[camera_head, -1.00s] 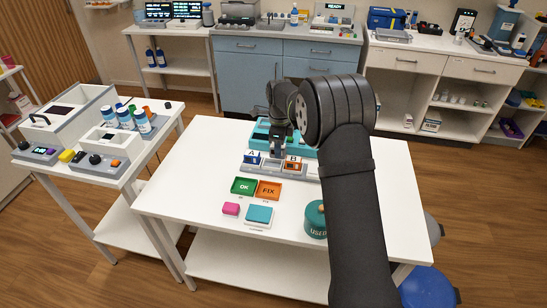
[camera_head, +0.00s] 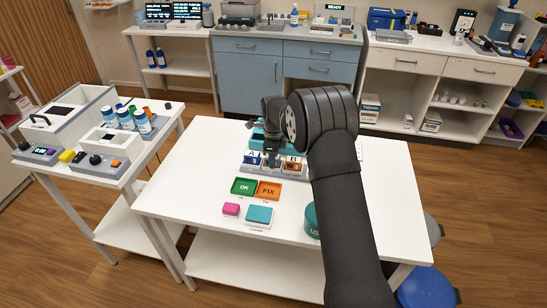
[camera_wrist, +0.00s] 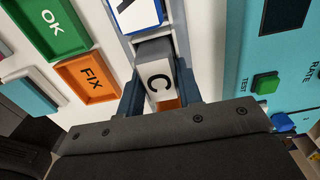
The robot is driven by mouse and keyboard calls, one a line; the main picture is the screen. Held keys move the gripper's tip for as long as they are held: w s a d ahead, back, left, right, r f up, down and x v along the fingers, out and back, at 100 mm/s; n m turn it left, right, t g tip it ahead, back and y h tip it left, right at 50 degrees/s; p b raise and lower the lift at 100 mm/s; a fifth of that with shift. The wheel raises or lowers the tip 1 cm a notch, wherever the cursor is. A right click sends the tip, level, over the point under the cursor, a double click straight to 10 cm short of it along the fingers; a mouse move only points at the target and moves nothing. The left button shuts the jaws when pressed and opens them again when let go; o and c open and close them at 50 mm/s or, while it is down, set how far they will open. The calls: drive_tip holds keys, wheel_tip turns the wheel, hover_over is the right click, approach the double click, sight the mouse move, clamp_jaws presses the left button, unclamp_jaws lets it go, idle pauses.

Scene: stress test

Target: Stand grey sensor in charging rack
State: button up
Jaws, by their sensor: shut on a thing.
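My gripper (camera_head: 272,157) is over the charging rack (camera_head: 267,172), between the blue sensor (camera_head: 253,160) at A and the orange sensor (camera_head: 293,166) at B. In the wrist view my gripper (camera_wrist: 158,88) is shut on the grey sensor (camera_wrist: 155,52), whose white face reads C. The blue sensor (camera_wrist: 140,14) is just above it in that view, and a bit of the orange sensor (camera_wrist: 168,104) shows below. The grey sensor's lower end is hidden, so I cannot tell whether it touches the rack floor.
A teal machine (camera_wrist: 240,60) with a green TEST button stands close behind the rack. Green OK (camera_head: 243,187) and orange FIX (camera_head: 268,191) trays lie in front. A pink block (camera_head: 231,209), a teal block (camera_head: 259,215) and a green USED bin (camera_head: 311,221) are nearer the front edge.

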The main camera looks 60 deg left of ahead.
drive_tip(key=shift+d+f, duration=0.15)
drive_tip(key=shift+f, duration=0.45)
drive_tip(key=o, duration=1)
drive_tip(key=shift+f, duration=0.15)
drive_tip(key=shift+s, duration=0.15)
wheel_tip(320, 180, up, 14)
drive_tip(key=shift+f, duration=0.15)
wheel_tip(320, 180, down, 13)
drive_tip(key=shift+f, duration=0.15)
drive_tip(key=shift+r, duration=0.55)
